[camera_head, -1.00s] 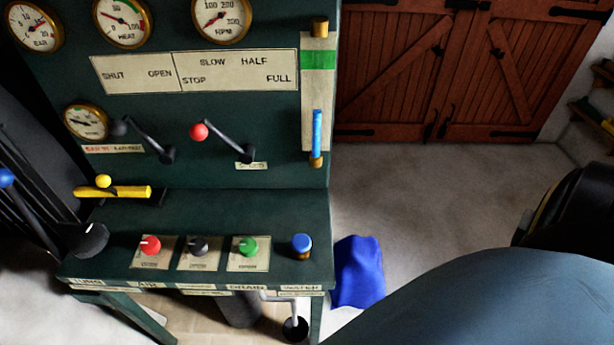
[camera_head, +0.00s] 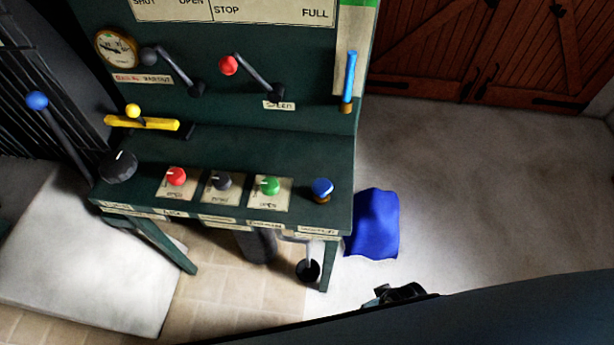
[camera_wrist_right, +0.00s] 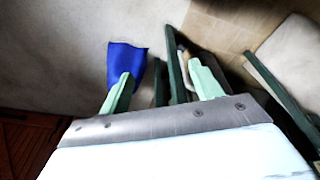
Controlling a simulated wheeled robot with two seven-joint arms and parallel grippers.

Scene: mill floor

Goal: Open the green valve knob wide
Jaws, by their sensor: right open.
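The green valve knob (camera_head: 270,186) sits on a pale plate on the sloping desk of the dark green control stand, between the black knob and the blue knob. It has a light pointer mark; its label is too small to read. Nothing touches it. My right gripper (camera_wrist_right: 163,88) shows in the right wrist view with its two pale green fingers spread apart and nothing between them. The green knob cannot be made out in that view. In the head view my right arm crosses the lower right, well away from the knob. My left gripper is not in view.
Near the green knob are a red knob (camera_head: 176,176), a black knob (camera_head: 222,181) and a blue knob (camera_head: 322,188). Levers and a yellow handle (camera_head: 142,123) stand behind. A blue cloth (camera_head: 374,224) lies beside the stand. The floor to the right is clear.

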